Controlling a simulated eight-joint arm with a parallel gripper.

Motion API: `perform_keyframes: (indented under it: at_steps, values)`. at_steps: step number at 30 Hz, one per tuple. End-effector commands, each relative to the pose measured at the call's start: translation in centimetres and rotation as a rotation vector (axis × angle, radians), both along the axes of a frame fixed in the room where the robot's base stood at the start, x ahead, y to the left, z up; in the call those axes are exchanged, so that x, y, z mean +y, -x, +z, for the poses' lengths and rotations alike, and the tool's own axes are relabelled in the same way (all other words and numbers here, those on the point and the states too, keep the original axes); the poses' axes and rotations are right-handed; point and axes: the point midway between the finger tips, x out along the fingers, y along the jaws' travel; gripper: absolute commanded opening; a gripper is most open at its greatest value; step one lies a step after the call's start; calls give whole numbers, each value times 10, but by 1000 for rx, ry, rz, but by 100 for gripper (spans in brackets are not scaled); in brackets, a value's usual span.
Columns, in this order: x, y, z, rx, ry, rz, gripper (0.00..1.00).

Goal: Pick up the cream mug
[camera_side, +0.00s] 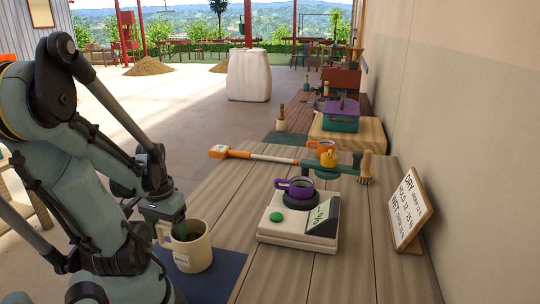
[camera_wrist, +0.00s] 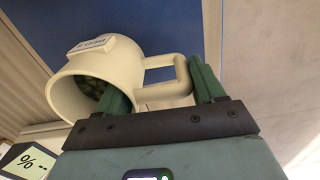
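The cream mug (camera_side: 195,258) is upright over the dark blue mat (camera_side: 228,274) at the near left of the wooden table. It bears a small label and also shows in the wrist view (camera_wrist: 68,95). My gripper (camera_side: 172,226) reaches down at its left side. In the wrist view my gripper (camera_wrist: 160,92) has its two green fingers wide apart, one inside the mug's mouth and the other just outside the handle. The handle and near wall lie between them. The outer finger looks very close to the handle; contact is unclear. Green contents show inside the mug.
A white meter (camera_side: 298,226) with a green button and a purple mug (camera_side: 295,188) on top stands right of the cream mug. Behind it are an orange-handled tool (camera_side: 265,156) and orange and yellow mugs. A sign (camera_side: 409,211) stands by the wall.

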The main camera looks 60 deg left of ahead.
Motion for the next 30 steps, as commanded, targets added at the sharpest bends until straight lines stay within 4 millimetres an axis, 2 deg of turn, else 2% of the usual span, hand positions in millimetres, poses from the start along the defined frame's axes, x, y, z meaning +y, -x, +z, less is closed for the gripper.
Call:
perform_keyframes:
  at_steps: [1, 6, 20, 26, 30]
  values:
    - [0, 0, 0, 0, 0, 0, 46]
    - [0, 0, 0, 0, 0, 0, 20]
    - [0, 0, 6, 0, 0, 0, 20]
    - [0, 0, 21, 0, 0, 0, 20]
    - [0, 0, 37, 0, 0, 0, 20]
